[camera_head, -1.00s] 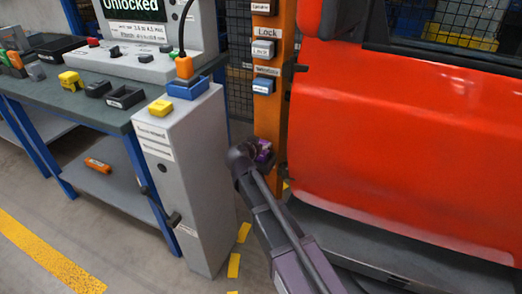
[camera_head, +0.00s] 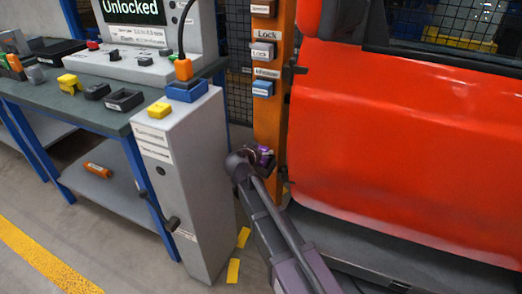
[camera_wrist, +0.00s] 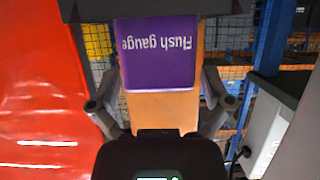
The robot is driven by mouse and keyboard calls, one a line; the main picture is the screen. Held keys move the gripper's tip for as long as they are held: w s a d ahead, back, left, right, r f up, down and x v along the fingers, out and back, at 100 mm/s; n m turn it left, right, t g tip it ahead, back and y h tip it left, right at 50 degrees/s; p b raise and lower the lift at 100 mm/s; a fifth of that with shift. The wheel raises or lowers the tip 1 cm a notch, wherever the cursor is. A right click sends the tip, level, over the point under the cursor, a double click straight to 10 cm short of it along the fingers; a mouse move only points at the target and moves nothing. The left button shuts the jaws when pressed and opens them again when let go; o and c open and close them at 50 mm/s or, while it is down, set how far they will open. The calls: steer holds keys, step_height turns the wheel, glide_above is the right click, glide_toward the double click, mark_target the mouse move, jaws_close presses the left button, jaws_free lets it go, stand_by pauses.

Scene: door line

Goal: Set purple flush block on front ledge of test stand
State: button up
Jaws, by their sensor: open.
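The purple flush block (camera_head: 266,156) is low on the orange post, partly hidden by my gripper. In the wrist view the block (camera_wrist: 158,62) fills the upper middle, with "Flush gauge" reading upside down. My gripper (camera_wrist: 160,85) is open, one finger on each side of the block, with gaps showing. My gripper (camera_head: 258,153) also shows in the head view, at the post. A grey pedestal (camera_head: 190,190), possibly the test stand, is left of my gripper; I cannot tell which part is its front ledge.
The orange post (camera_head: 269,110) carries several labelled blocks above. A red door panel (camera_head: 405,150) is close on the right. A yellow block (camera_head: 160,108) and a blue holder (camera_head: 187,90) sit on the pedestal. A bench (camera_head: 60,105) with small parts stands left.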

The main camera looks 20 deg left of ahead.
steer(key=shift+r, duration=0.1)
steer(key=shift+r, duration=0.1)
steer(key=p+v, duration=0.4)
steer(key=v, duration=0.8)
steer(key=shift+p, duration=0.4)
stand_by(0.5)
steer(key=w+d+f+g+h, duration=0.2)
steer(key=d+f+g, duration=0.2)
steer(key=d, duration=0.9)
steer(key=w+d+f+g+h, duration=0.1)
steer(key=d+f+g, duration=0.2)
steer(key=d, duration=0.9)
steer(key=s+d+f+g+y, duration=0.2)
steer(key=s+d+g, duration=0.1)
steer(key=d, duration=0.6)
steer(key=s+d+f+g+y, duration=0.2)
steer(key=s+d, duration=0.3)
steer(key=d, duration=0.5)
steer(key=shift+s+d+f+n+g, duration=0.15)
steer(key=shift+s+f+n+g, duration=0.2)
steer(key=shift+g, duration=0.45)
